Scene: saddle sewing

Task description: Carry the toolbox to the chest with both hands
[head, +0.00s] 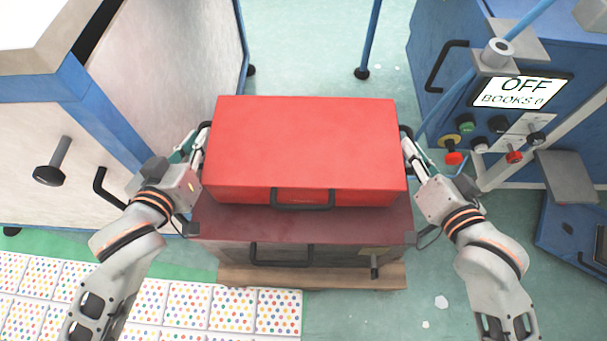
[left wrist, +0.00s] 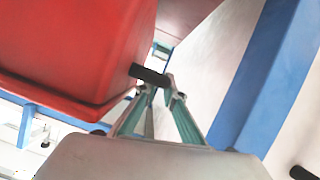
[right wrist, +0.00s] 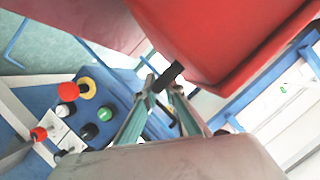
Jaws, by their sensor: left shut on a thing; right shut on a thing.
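The red toolbox (head: 305,145) is level in the middle of the head view, with a black front handle and black side handles. It appears above the dark red chest (head: 330,225); I cannot tell whether they touch. My left gripper (head: 200,140) is shut on the toolbox's left side handle, and the handle (left wrist: 150,75) shows between the fingers in the left wrist view. My right gripper (head: 408,143) is shut on the right side handle, which also shows in the right wrist view (right wrist: 168,77). Most of the chest's top is hidden under the toolbox.
The chest stands on a wooden base (head: 310,277). A white and blue cabinet (head: 160,80) is at the left. A blue machine (head: 440,70) with an OFF display (head: 522,90) and knobs is close at the right. Dotted tiles (head: 200,310) cover the lower left floor.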

